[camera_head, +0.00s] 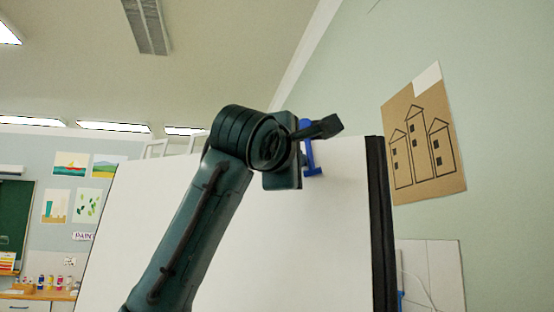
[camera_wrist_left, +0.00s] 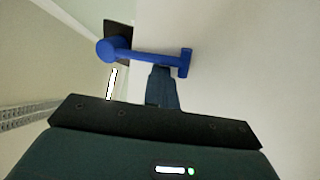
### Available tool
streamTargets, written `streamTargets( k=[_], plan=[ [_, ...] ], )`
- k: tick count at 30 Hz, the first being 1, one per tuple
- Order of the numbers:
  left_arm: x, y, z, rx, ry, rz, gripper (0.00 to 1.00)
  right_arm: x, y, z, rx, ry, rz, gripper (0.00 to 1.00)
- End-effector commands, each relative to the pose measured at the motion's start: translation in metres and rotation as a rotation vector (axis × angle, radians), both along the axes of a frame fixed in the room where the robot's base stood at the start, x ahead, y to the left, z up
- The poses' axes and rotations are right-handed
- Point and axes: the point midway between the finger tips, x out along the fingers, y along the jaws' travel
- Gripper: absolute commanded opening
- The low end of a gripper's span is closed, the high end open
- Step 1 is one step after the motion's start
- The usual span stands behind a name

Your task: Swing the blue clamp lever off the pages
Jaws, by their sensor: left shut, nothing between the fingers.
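The blue clamp lever (camera_wrist_left: 145,56) shows in the left wrist view, running from a round pivot at the pad's edge to a short crossbar lying over the white pages (camera_wrist_left: 250,60). In the head view only part of the lever (camera_head: 309,158) shows beside my wrist, at the top of the large white pages (camera_head: 330,230). My left gripper (camera_head: 330,125) is shut and empty, in front of the pages' top edge. In the left wrist view its fingertips (camera_wrist_left: 162,72) are just below the lever's arm, near the crossbar; I cannot tell whether they touch. My right gripper is out of view.
A dark vertical board edge (camera_head: 380,230) borders the pages on the right. Beyond it is a green wall with a brown house drawing (camera_head: 424,140). Paint bottles (camera_head: 50,283) stand on a far counter at left. The space above the pages is open.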

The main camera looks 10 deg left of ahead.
Motion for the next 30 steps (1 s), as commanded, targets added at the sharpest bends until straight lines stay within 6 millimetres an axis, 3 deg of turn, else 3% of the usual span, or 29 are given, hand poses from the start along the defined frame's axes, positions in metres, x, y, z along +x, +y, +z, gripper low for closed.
streamTargets(
  k=[30],
  plan=[
    [-0.003,-0.024,0.006,0.002,0.0,-0.011,0.0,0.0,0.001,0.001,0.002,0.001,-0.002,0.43]
  ],
)
